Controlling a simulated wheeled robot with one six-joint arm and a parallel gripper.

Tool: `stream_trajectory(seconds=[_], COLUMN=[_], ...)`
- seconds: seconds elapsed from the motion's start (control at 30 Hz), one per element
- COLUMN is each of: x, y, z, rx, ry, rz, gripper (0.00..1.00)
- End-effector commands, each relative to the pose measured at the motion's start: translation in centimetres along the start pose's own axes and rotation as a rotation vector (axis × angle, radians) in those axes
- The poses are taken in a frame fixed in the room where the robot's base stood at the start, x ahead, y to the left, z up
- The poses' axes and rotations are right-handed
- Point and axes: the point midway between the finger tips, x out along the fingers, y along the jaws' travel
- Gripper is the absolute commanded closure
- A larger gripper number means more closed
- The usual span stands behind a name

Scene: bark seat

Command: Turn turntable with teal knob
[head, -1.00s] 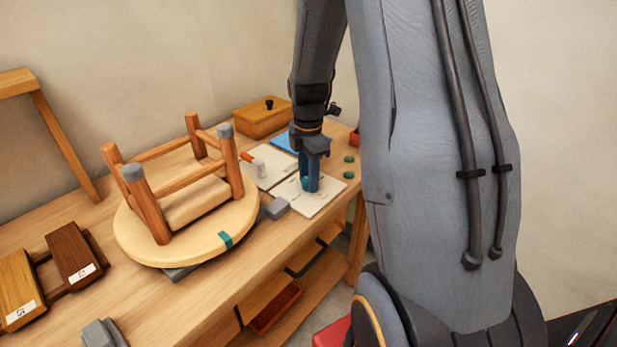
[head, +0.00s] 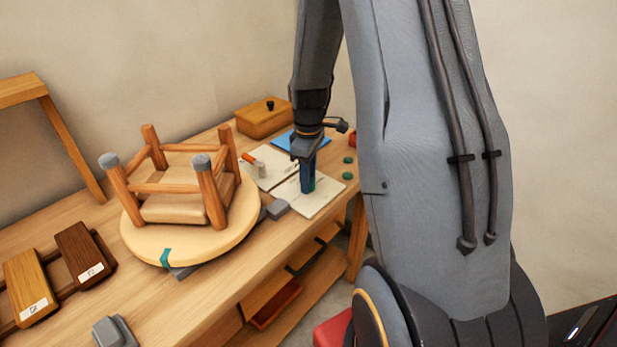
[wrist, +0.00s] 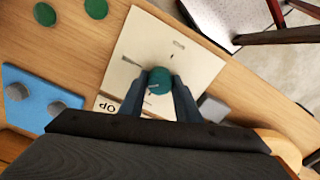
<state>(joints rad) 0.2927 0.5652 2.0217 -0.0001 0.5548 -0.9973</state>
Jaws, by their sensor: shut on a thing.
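The teal knob (wrist: 159,80) stands on a pale plate (wrist: 197,62) with dark markings. In the wrist view it sits between the two fingers of my gripper (wrist: 158,88). My gripper (head: 308,188) points down over the same plate (head: 325,199) in the head view and is shut on the knob, which its fingers mostly hide there. The round wooden turntable (head: 215,243) is to the left on the bench. It carries an upside-down wooden stool (head: 172,205) with grey-capped legs. A teal mark (head: 166,258) on the turntable's rim is at its front left.
A grey block (head: 276,208) sits between turntable and plate. A blue pad (head: 290,140), a white sheet (head: 262,167) and a wooden box (head: 264,119) lie behind. Green discs (head: 348,174) are to the right. Wood sample boards (head: 85,252) are at the left.

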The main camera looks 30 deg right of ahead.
Motion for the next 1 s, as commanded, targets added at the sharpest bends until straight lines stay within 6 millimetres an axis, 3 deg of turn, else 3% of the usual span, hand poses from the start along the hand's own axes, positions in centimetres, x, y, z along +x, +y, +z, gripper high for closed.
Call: stream_trajectory(seconds=[1.0], x=[-0.1], y=[0.01], z=[0.0], rx=[0.965], ry=[0.0], rz=[0.0], gripper=[0.93])
